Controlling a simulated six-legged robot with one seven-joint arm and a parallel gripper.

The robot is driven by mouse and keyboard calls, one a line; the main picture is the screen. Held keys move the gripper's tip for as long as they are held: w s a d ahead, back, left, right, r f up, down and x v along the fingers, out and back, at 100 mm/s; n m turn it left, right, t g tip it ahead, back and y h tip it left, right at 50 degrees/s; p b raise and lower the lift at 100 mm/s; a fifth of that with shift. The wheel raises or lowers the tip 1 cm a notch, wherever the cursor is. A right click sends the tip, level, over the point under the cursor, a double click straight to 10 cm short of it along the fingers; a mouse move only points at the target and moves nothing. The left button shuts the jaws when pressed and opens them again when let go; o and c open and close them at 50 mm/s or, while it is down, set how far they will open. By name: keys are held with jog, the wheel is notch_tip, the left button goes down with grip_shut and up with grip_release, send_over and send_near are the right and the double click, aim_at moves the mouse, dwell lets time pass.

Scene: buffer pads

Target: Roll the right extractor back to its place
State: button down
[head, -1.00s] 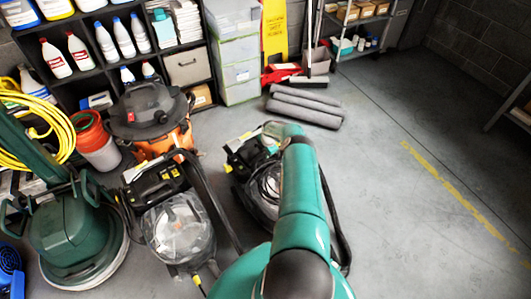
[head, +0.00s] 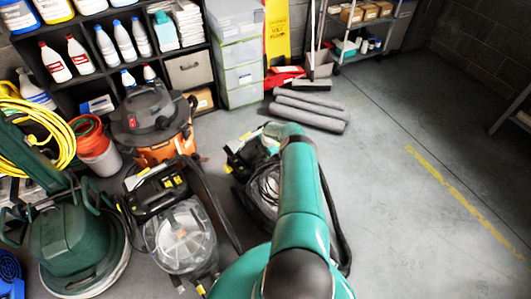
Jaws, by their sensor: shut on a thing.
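The right extractor (head: 264,188) is a low black machine with a yellow label and coiled hose or cord, standing on the grey floor in the middle of the head view. My teal arm reaches over it and covers its right side. My gripper (head: 271,139) is at its far upper end, shut on it; the fingers and the exact grip are mostly hidden by my wrist. The left extractor (head: 180,234), black with a clear tank, stands just to its left, with a dark hose between them.
An orange-and-black vacuum (head: 153,118) and a green floor machine (head: 75,240) stand on the left. Grey rolls (head: 310,112) lie beyond the right extractor, before a shelf (head: 190,75) and clear bins (head: 240,65). The floor right of my arm is open, with a yellow line (head: 455,195).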

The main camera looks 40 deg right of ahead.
jog(key=shift+w+d+r, duration=0.15)
jog(key=shift+w+r, duration=0.1)
jog(key=shift+w, duration=0.1)
jog(key=c, duration=1.3)
grip_release()
jog(key=shift+f, duration=0.1)
jog(key=shift+c, duration=0.2)
jog(key=shift+o, duration=0.5)
jog(key=shift+s, duration=0.15)
notch_tip(320, 180, up, 14)
jog(key=s, duration=0.2)
jog(key=shift+s+a+f, duration=0.25)
jog(key=shift+s+a, duration=0.05)
jog(key=shift+s, duration=0.1)
